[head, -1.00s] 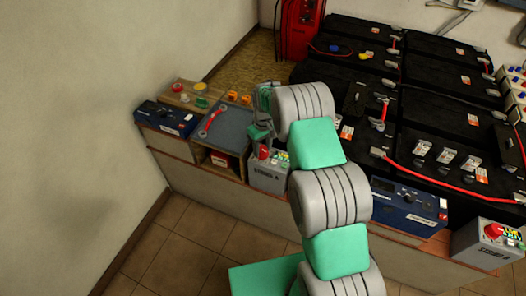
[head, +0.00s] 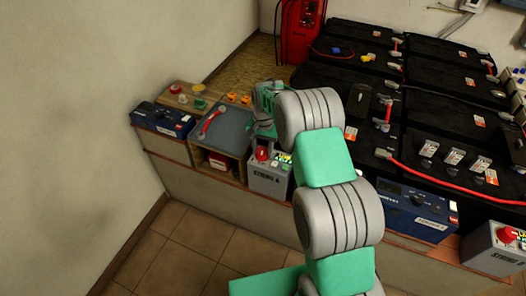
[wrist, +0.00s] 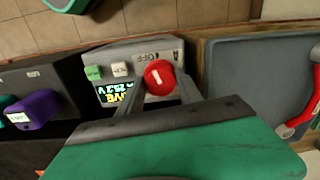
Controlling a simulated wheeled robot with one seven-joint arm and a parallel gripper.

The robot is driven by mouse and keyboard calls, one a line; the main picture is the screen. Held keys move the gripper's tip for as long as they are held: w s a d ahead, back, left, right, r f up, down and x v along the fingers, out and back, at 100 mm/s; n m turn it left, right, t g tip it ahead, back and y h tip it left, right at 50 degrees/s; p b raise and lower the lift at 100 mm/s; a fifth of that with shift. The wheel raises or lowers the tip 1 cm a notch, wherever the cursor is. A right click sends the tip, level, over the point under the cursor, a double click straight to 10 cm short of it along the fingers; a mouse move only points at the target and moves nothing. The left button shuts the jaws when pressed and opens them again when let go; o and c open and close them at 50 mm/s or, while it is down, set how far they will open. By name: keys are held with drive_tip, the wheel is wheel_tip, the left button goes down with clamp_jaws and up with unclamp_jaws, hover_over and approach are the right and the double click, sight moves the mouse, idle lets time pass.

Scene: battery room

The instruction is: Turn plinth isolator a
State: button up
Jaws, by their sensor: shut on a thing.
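Plinth isolator a is a grey box (head: 268,181) marked STRING A, at the front edge of the bench in the head view. Its round red knob (head: 262,153) also shows in the wrist view (wrist: 159,77), with a white mark across it. The panel (wrist: 120,57) has an OFF label beside the knob and a lit display, both upside down in the wrist view. My gripper (wrist: 160,90) is shut on the red knob, one finger on each side. In the head view my gripper (head: 263,138) reaches the knob from above, partly hidden by my arm.
A grey tray (head: 228,140) with a red-handled tool (head: 211,123) lies left of the isolator. A blue unit (head: 163,117) stands farther left. Large black batteries (head: 330,105) fill the right. A second grey isolator box (head: 490,258) with a red knob stands at far right.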

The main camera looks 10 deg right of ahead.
sight(263, 151)
drive_tip(key=shift+s+m+b, duration=0.1)
drive_tip(key=shift+m+b, duration=0.25)
drive_tip(key=shift+m, duration=1.25)
drive_tip(key=o, duration=1.4)
drive_tip(key=shift+c, duration=0.2)
wheel_tip(263, 151, up, 8)
drive_tip(key=shift+s+d+f, duration=0.1)
